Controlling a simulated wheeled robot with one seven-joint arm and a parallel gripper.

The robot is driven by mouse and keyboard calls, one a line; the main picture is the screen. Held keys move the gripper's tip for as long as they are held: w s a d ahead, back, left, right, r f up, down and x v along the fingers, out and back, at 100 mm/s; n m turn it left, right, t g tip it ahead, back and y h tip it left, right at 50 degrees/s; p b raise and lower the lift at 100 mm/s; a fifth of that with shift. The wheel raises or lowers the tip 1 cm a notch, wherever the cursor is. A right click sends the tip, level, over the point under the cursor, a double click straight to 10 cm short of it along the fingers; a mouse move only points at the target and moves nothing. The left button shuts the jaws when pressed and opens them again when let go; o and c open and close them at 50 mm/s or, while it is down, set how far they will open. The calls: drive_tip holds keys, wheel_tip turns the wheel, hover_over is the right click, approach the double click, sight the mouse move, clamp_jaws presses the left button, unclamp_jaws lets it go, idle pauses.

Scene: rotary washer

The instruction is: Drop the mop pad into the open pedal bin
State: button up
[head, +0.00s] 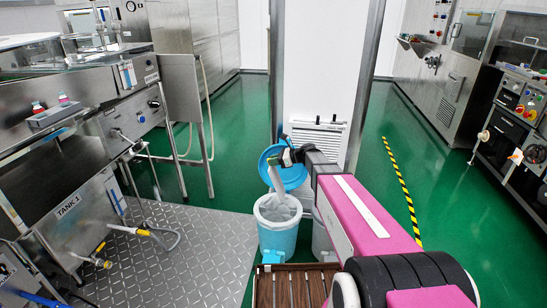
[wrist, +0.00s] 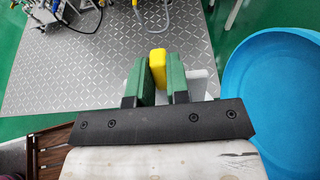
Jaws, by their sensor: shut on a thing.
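The light-blue pedal bin (head: 278,240) stands on the floor. Its blue lid (head: 291,178) is raised, and a pale grey lining or inside shows at the mouth. The lid also fills the right of the wrist view (wrist: 275,90). My gripper (head: 273,161) is above the bin mouth, in front of the lid. In the wrist view its green fingers (wrist: 158,70) are shut on a yellow piece, seemingly a tab of the mop pad (wrist: 158,62). A grey-white strip, apparently the pad (head: 279,184), hangs down from my gripper toward the bin mouth. Its lower end is hard to tell from the lining.
A grey bin (head: 322,238) stands right beside the blue one. A brown slatted wooden surface (head: 290,288) lies in front. A metal tread plate (head: 185,250) and the tank machine (head: 75,215) are at left. Green floor is open at right, past yellow-black tape (head: 402,185).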

sight(278, 180)
drive_tip(key=shift+f, duration=5.95)
drive_tip(key=o, duration=0.8)
drive_tip(key=shift+o, duration=0.2)
drive_tip(key=v, duration=1)
drive_tip(key=shift+d+r, duration=0.2)
drive_tip(key=shift+d, duration=0.15)
drive_tip(key=shift+s, duration=0.15)
